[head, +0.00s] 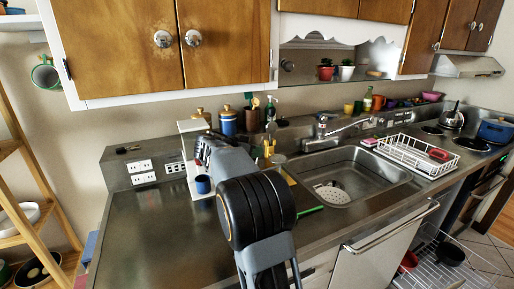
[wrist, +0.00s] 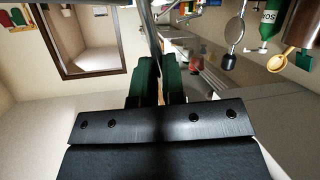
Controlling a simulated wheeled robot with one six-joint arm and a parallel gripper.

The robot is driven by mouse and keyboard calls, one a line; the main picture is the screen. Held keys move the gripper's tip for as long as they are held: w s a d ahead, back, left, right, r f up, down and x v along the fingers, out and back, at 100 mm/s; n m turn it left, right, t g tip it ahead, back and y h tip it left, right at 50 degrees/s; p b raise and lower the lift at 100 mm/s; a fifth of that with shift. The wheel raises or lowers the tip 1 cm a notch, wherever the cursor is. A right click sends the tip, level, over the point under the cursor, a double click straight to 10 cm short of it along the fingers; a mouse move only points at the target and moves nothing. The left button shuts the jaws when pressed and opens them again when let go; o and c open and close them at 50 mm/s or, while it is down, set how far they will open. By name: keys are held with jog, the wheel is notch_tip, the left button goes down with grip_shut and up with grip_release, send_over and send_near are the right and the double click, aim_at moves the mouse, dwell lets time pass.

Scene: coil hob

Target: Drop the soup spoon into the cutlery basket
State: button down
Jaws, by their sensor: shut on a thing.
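My gripper (wrist: 158,75) is shut on a thin shiny metal handle in the wrist view, which I take to be the soup spoon (wrist: 152,35). It runs up from between the dark green fingertips and out of the top of the picture, so its far end is out of view. In the head view my arm reaches over the counter and hides the gripper and spoon. A small yellow holder (head: 268,148) stands beside the sink, partly behind my arm; it may be the cutlery basket, but I cannot tell for sure.
The sink (head: 370,172) holds a white perforated item (head: 332,193). A white dish rack (head: 420,155) stands to its right. A blue cup (head: 203,185) and blue canister (head: 228,122) are near my arm. The left counter (head: 140,225) is clear. Upper cabinets (head: 130,40) overhang the back.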

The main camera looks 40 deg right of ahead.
jog(key=s+a+f+b, duration=0.1)
jog(key=a+f+b, duration=0.2)
jog(key=f+b, duration=0.4)
jog(key=shift+a+f+b, duration=0.2)
jog(key=shift+f+b, duration=0.15)
jog(key=shift+b, duration=0.7)
jog(key=shift+s+a, duration=0.1)
jog(key=c, duration=1.1)
grip_release()
jog(key=v, duration=0.4)
jog(key=r+v, duration=0.1)
jog(key=v, duration=0.4)
jog(key=r+v, duration=0.1)
jog(key=v, duration=0.4)
jog(key=shift+s+d+r, duration=0.15)
jog(key=shift+d, duration=0.1)
